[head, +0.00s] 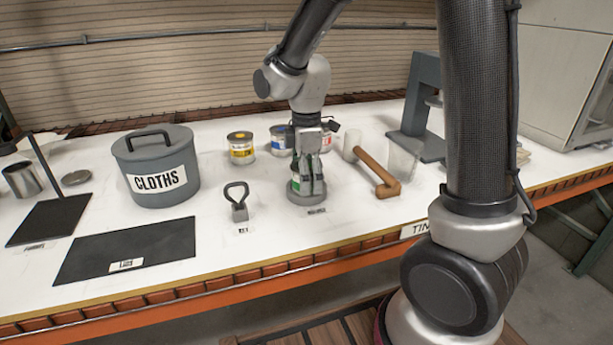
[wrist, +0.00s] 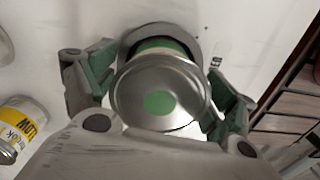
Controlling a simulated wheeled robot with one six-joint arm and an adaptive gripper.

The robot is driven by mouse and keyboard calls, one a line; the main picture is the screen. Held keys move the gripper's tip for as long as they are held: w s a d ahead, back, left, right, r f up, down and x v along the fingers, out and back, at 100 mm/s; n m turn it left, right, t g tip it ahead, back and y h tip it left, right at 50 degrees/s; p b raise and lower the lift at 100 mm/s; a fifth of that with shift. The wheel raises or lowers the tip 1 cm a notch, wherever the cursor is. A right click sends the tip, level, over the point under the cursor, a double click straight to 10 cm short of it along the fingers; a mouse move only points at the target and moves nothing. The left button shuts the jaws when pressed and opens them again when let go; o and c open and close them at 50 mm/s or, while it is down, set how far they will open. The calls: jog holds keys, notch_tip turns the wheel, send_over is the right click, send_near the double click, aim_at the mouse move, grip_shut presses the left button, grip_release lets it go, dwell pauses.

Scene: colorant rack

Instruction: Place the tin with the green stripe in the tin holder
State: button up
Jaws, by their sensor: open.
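The tin with the green stripe (head: 296,186) stands upright at the round grey tin holder (head: 305,198) near the front of the bench. Its base appears to be inside the holder's rim, but the fingers hide part of it. In the wrist view the tin's silver lid with a green dot (wrist: 160,102) faces me, with the grey holder rim (wrist: 150,30) behind it. My gripper (head: 309,182) is pointed down over the tin, with one finger on each side. The fingers are open, and in the wrist view the gripper (wrist: 158,92) straddles the lid.
A yellow-striped tin (head: 241,150), a blue-striped tin (head: 280,141) and a red-striped tin (head: 327,141) stand behind. A wooden-handled mallet (head: 378,172) and a clear beaker (head: 402,162) are to the right. A CLOTHS bin (head: 155,165) and black mat (head: 125,250) are left.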

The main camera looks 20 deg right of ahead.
notch_tip(320, 180, up, 12)
jog(key=shift+f, duration=0.25)
jog(key=shift+r, duration=0.4)
jog(key=shift+d+r, duration=0.1)
jog(key=s+d+r+m+t, duration=0.2)
jog(key=s+d+m+t, duration=0.2)
jog(key=s+d+m, duration=1)
jog(key=s+m, duration=0.2)
jog(key=s, duration=0.3)
jog(key=shift+d+r+m, duration=0.15)
jog(key=shift+d+m, duration=0.15)
jog(key=shift+d, duration=0.05)
